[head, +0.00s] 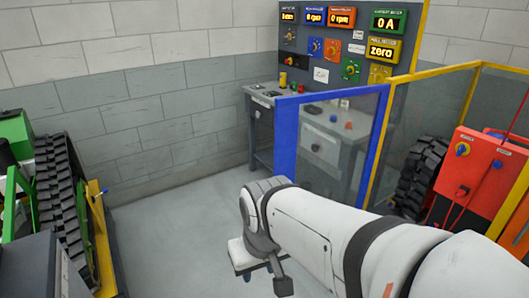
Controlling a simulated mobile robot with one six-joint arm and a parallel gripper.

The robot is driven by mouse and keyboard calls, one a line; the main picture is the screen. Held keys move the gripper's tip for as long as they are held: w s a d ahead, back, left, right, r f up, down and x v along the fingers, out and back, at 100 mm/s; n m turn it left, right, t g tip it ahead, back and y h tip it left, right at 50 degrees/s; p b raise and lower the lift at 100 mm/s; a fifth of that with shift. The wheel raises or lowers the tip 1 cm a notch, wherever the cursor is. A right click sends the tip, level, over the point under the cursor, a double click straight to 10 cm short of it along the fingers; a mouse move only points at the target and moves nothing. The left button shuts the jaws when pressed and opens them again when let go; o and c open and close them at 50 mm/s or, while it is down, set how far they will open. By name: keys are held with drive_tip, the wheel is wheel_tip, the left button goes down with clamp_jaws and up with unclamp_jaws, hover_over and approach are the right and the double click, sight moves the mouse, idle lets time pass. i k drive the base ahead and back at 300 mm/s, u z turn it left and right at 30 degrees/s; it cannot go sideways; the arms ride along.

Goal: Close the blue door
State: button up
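The blue door (286,138) is a blue frame around a clear panel, right of centre in the head view. Its left upright stands free, with open floor to its left. Its right upright is beside the yellow-framed fence. My white arm reaches in from the lower right and hides the door's lower part. The dark parts below the arm's far end seem to be my gripper (264,272). It is in front of the door and apart from the visible frame. I cannot tell whether its fingers are open or shut. No door handle can be made out.
A control panel (340,45) with lit displays stands at the back, above a grey desk (262,118). A red box (480,180) and a black track are at right behind the yellow fence (430,75). A green tracked carrier (55,185) is at left. The middle floor (170,225) is clear.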

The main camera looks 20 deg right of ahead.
sight(287, 108)
drive_tip(key=u, duration=0.05)
drive_tip(key=i, duration=3.3)
drive_tip(key=z, duration=3.25)
drive_tip(key=k, duration=0.4)
drive_tip(key=u, duration=0.1)
